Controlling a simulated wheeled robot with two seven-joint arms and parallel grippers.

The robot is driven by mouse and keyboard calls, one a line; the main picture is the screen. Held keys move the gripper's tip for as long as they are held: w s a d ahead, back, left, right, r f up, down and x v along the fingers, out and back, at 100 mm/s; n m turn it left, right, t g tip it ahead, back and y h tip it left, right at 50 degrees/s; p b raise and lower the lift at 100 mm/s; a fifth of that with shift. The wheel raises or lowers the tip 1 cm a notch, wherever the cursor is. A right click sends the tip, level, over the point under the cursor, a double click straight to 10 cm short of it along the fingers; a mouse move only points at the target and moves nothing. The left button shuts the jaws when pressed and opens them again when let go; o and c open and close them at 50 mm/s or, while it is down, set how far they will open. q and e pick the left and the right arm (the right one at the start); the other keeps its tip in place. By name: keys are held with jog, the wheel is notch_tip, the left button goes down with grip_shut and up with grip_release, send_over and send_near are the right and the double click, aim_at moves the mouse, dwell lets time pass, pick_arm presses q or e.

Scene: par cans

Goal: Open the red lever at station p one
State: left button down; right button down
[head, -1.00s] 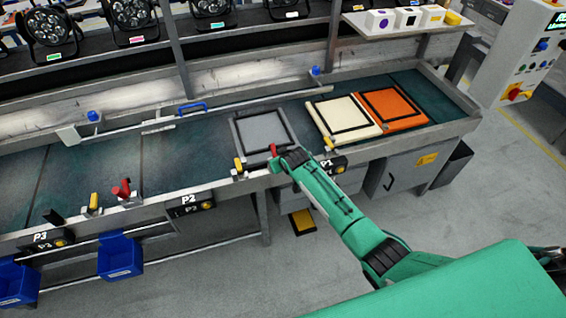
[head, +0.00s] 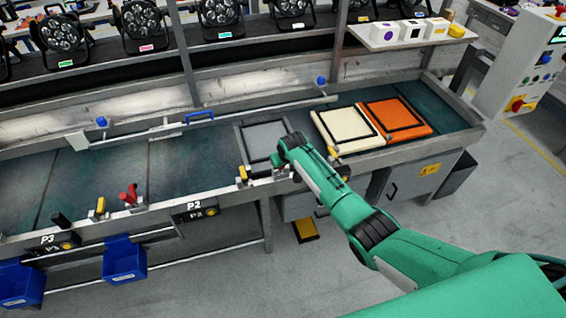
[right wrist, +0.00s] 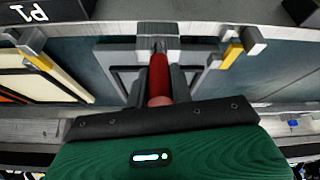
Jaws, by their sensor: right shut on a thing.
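The red lever (right wrist: 158,75) at station P1 stands between the two dark fingers of my right gripper (right wrist: 160,85) in the right wrist view, and the fingers are shut on it. The P1 sign (right wrist: 35,12) shows upside down at the top left there. In the head view my right gripper (head: 283,157) is at the bench's front edge by the grey pad (head: 250,127). My arm hides the red lever and most of the P1 sign there. My left gripper is not in view.
A yellow lever (head: 242,175) stands left of my right gripper and another yellow lever (head: 333,152) right of it. Cream (head: 335,116) and orange (head: 420,125) pads lie to the right. Station P2 (head: 194,206) and a red lever (head: 129,194) are to the left.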

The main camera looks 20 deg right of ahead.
jog(key=c, duration=1.2)
grip_release()
jog(key=shift+w, duration=0.1)
jog(key=shift+c, duration=0.2)
jog(key=b+v, duration=0.2)
jog(key=v, duration=1.1)
jog(key=shift+s+r, duration=0.2)
jog(key=shift+r, duration=0.1)
jog(key=s+d+f+g, duration=0.1)
jog(key=s+f, duration=0.2)
jog(key=f, duration=0.7)
jog(key=s+d+f, duration=0.1)
jog(key=s+f, duration=0.3)
jog(key=f, duration=0.6)
jog(key=s+d+f+g, duration=0.1)
jog(key=s+d+f, duration=0.1)
jog(key=s+f, duration=1.5)
jog(key=s+d+f, duration=0.1)
jog(key=s+f, duration=0.5)
jog(key=s, duration=0.6)
jog(key=s+f+g+b, duration=0.1)
jog(key=s+f, duration=0.5)
jog(key=s, duration=0.7)
jog(key=s+d+f+g, duration=0.1)
jog(key=s+f, duration=0.6)
jog(key=s, duration=0.6)
jog(key=shift+d+h, duration=0.3)
